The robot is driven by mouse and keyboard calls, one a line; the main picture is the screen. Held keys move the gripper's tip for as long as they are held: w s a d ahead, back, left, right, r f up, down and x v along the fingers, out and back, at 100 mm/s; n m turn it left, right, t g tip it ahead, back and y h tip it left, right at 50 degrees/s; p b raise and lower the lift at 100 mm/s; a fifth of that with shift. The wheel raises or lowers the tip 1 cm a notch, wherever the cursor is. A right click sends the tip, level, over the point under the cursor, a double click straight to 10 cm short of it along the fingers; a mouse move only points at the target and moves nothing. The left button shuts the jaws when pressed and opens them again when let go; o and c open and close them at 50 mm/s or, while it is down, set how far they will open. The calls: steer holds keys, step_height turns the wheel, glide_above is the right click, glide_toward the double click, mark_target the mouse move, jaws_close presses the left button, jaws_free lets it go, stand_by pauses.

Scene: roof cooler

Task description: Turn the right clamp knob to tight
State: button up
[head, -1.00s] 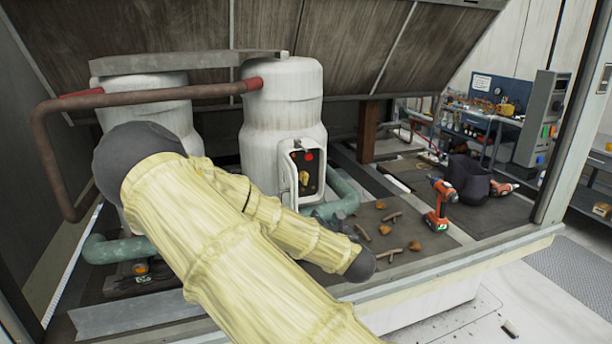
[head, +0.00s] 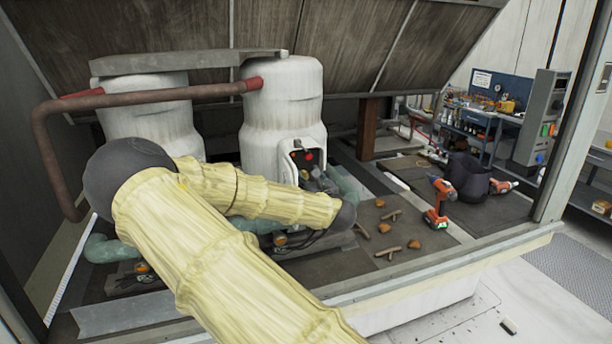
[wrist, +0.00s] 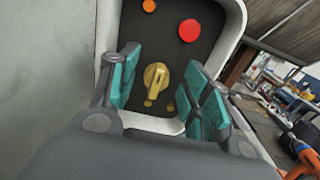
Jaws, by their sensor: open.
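A yellow lever-shaped knob (wrist: 156,77) sits on the dark panel (wrist: 150,38) of the right white tank (head: 282,105). In the wrist view its lever points roughly up and down. My gripper (wrist: 163,62) is open, with its teal pads on either side of the knob and a gap on both sides. Small orange fittings stand low by the right (head: 281,240) and left (head: 140,267) tanks; I cannot tell which part is the clamp knob.
A red button (wrist: 190,31) and an orange light (wrist: 149,5) are above the knob. A pale raised frame (wrist: 238,20) borders the panel. Green pipes (head: 345,185) run beside the tank. Sticks, brown lumps and an orange drill (head: 437,203) lie or stand to the right.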

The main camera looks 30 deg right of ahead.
steer(key=shift+x, duration=0.85)
steer(key=c, duration=1)
steer(key=shift+o, duration=0.2)
